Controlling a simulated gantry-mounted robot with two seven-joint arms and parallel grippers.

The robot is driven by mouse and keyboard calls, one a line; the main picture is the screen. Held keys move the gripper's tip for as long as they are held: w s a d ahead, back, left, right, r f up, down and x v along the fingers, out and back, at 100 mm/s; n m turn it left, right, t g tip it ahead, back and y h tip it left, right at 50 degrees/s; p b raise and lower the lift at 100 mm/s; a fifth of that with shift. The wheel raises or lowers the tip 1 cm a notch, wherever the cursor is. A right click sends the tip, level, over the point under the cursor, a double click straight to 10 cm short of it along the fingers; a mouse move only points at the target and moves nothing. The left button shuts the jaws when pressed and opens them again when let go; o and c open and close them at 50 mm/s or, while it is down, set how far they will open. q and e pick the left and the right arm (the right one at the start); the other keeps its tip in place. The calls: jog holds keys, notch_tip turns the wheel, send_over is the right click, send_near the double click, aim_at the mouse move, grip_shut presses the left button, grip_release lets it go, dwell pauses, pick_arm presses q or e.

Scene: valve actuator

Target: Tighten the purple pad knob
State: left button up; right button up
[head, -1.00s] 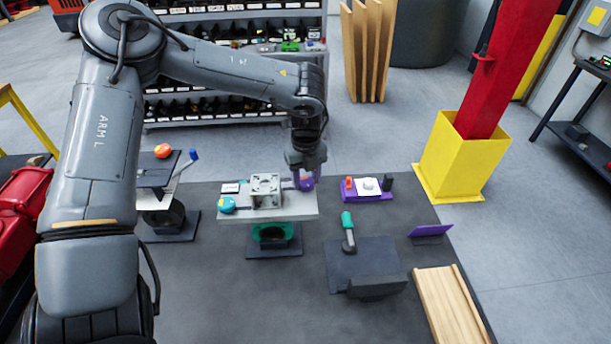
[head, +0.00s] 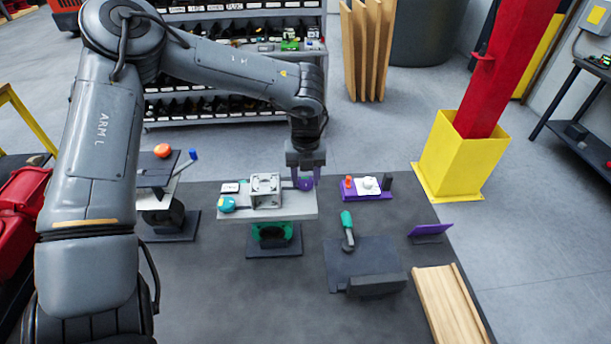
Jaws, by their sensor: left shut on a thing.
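The purple pad knob (head: 304,184) is at the right end of the grey plate (head: 295,211), beside the grey valve block (head: 265,188). My left gripper (head: 305,180) points down over the knob, with its purple-tinted fingers on either side of it. It is shut on the knob, and the fingers hide much of it. A teal knob (head: 227,205) sits at the plate's left end. The plate stands on a dark base with a green part (head: 272,232) below. My right gripper is not in view.
A purple tray (head: 367,195) with a red and a white part lies to the right. A wooden channel (head: 449,305) lies front right. A yellow-based red post (head: 462,160) stands behind right.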

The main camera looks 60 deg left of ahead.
aim_at(305, 180)
pick_arm(q)
jog(key=o, duration=1.1)
jog(key=shift+c, duration=0.2)
jog(key=shift+r, duration=0.15)
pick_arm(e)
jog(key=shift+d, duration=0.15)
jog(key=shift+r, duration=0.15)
pick_arm(q)
notch_tip(305, 180, up, 11)
jog(key=shift+f, duration=0.2)
